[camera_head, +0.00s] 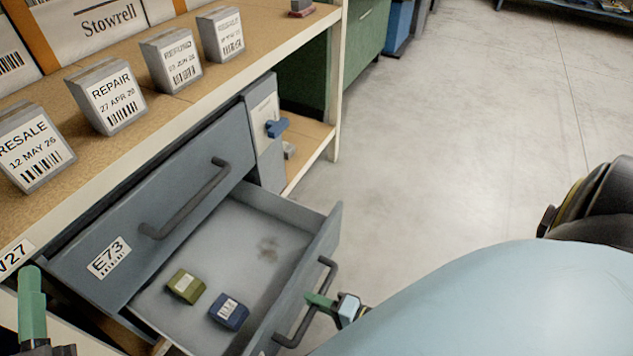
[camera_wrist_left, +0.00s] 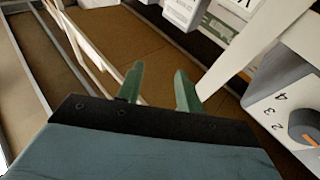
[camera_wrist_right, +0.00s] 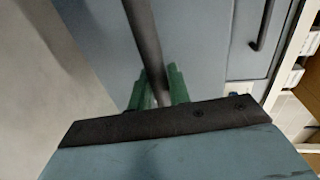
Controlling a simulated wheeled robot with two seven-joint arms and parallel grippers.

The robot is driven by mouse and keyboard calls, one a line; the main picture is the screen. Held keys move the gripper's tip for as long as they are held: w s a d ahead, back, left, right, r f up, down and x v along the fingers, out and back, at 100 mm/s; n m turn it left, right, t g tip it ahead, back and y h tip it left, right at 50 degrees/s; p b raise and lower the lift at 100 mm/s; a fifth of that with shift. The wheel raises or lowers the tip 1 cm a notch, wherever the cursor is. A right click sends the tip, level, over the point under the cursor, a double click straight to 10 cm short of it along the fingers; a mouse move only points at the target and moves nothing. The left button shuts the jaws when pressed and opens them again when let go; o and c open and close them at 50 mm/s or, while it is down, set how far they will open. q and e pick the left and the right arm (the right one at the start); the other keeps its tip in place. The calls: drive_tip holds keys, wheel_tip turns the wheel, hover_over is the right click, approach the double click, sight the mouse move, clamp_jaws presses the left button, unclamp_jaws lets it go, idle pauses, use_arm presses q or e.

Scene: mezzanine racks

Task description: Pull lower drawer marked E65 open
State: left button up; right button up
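The lower drawer (camera_head: 331,232) stands pulled out below the upper drawer marked E73 (camera_head: 75,262), which looks closed. The lower drawer's front faces away, so I cannot read its mark. Its dark bar handle (camera_head: 288,338) is on that front. My right gripper (camera_head: 322,300) is at this handle. In the right wrist view the handle bar (camera_wrist_right: 143,40) passes between the green fingers (camera_wrist_right: 159,90), which look shut on it. My left gripper (camera_head: 32,305) is at the lower left, away from the drawers; the left wrist view shows its fingers (camera_wrist_left: 158,85) apart and empty.
A green box (camera_head: 185,286) and a blue box (camera_head: 228,311) lie inside the lower drawer. Labelled blocks such as REPAIR (camera_head: 107,97) stand on the shelf above. A grey panel with a blue knob (camera_head: 277,127) is beside the drawers. The floor (camera_head: 440,130) to the right is clear.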

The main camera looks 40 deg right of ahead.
drive_tip(key=o, duration=0.3)
drive_tip(key=shift+o, duration=0.2)
drive_tip(key=shift+r, duration=0.1)
